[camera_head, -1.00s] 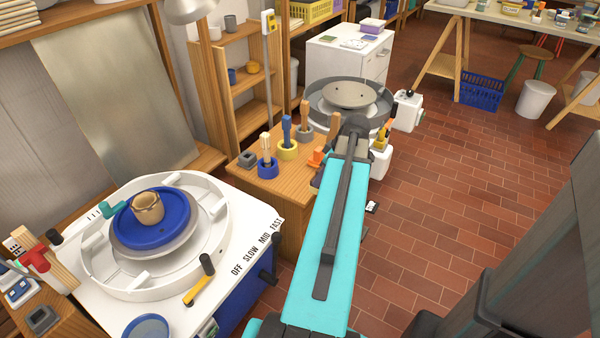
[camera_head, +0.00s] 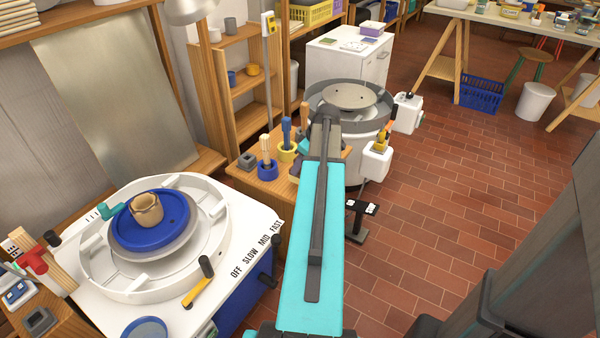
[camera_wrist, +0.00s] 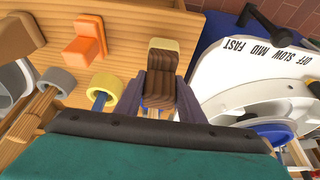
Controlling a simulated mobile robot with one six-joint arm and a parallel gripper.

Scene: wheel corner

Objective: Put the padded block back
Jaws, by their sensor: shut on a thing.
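In the wrist view my gripper (camera_wrist: 159,82) is shut on a brown wooden block with a pale yellow end, which I take to be the padded block (camera_wrist: 160,94). A purple finger lies on each side of it. Behind it is the wooden tabletop (camera_wrist: 130,33); I cannot tell whether the block touches it. In the head view my arm hides the block and most of the gripper, over the small wooden table (camera_head: 262,187) between the two wheels.
Beside the gripper stand a yellow ring holder (camera_wrist: 105,86) with a blue-handled tool, a grey ring (camera_wrist: 56,79) and an orange piece (camera_wrist: 84,46). A blue holder (camera_head: 267,170) stands nearby. The white wheel (camera_head: 185,285) with a brown pot (camera_head: 146,209) is at the left.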

